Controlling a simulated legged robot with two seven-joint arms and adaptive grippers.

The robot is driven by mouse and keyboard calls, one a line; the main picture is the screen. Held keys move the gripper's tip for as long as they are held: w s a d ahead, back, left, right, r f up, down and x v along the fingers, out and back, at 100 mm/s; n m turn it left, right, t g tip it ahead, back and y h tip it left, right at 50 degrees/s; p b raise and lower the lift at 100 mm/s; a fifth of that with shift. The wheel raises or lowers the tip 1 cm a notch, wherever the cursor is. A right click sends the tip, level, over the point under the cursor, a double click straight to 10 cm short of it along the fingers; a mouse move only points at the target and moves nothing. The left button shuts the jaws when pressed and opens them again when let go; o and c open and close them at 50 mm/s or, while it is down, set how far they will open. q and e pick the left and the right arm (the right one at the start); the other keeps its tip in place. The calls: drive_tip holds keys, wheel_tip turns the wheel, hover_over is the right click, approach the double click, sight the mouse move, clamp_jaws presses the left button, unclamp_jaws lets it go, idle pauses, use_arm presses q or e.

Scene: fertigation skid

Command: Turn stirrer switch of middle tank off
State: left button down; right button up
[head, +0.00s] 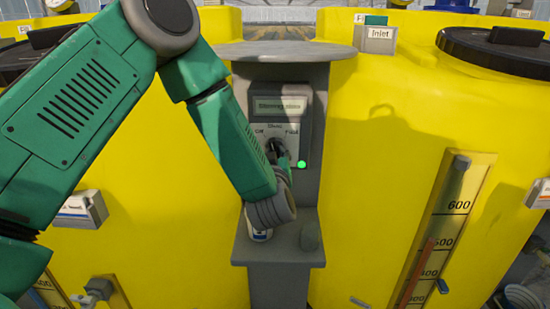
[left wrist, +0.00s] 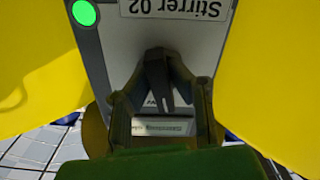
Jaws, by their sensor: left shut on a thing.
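The grey control box (head: 308,118) is on a grey post between two yellow tanks. It has a small display (head: 279,105) and a dark rotary switch (head: 274,146) below it. A green light (head: 301,164) is lit at its lower right. My left gripper (head: 279,152) reaches the switch from below and partly hides it. In the left wrist view, my left gripper (left wrist: 160,88) is shut on the dark switch knob (left wrist: 157,68). There the "Stirrer 02" label (left wrist: 172,6) appears upside down, beside the green light (left wrist: 84,12). The knob's exact setting is hard to read. My right gripper is not in view.
Yellow tanks (head: 375,140) stand close on both sides of the post. A level gauge (head: 440,235) is on the right tank.

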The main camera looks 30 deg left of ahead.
use_arm(q)
drive_tip(key=n, duration=0.2)
drive_tip(key=n+b, duration=0.1)
drive_tip(key=n, duration=0.1)
drive_tip(key=n+b, duration=0.1)
drive_tip(key=n, duration=0.1)
drive_tip(key=shift+w+r, duration=0.1)
drive_tip(key=shift+r, duration=0.25)
idle(0.4)
drive_tip(key=c, duration=1.5)
unclamp_jaws()
drive_tip(key=shift+c, duration=0.2)
drive_tip(key=shift+o, duration=0.3)
drive_tip(key=shift+s+a, duration=0.1)
drive_tip(key=shift+s, duration=0.2)
drive_tip(key=shift+w+f, duration=0.1)
drive_tip(key=shift+f, duration=0.1)
drive_tip(key=v, duration=1.2)
